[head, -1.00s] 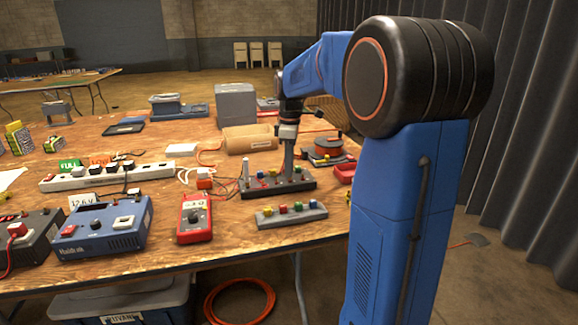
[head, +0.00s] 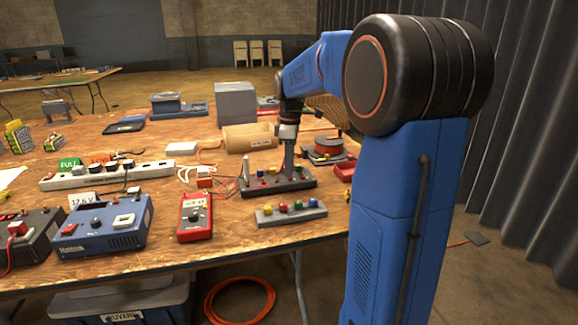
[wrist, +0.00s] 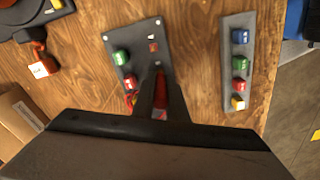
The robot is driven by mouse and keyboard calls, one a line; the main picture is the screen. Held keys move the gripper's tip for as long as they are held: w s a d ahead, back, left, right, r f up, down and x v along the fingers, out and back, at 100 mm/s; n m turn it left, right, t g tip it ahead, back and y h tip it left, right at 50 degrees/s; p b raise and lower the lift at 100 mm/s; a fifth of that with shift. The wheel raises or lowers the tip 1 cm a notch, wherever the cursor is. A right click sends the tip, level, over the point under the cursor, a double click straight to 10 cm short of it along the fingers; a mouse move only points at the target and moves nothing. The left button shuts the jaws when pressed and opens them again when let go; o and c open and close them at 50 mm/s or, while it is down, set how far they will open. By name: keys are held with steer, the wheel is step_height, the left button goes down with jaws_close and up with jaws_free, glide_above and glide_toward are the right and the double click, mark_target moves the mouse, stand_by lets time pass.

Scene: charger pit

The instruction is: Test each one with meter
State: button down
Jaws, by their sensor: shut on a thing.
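A red handheld meter (head: 195,218) with a round dial lies on the table; its screen is too small to read surely. Behind and right of it stands a dark tester block (head: 305,183) with several coloured pieces along its top. The block also shows in the wrist view (wrist: 139,38), with green and red pieces. My gripper (head: 288,172) points down at this block. In the wrist view my gripper (wrist: 160,78) is shut on a small red piece (wrist: 160,106), mostly hidden by the fingers. I cannot tell whether the piece touches the block.
A grey strip (head: 275,220) with several coloured pieces lies in front of the block. A blue box (head: 100,232) and a white power strip (head: 110,176) are on the left.

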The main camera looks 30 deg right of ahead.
steer(key=c, duration=1.4)
jaws_free()
steer(key=shift+o, duration=0.2)
steer(key=shift+r, duration=3.7)
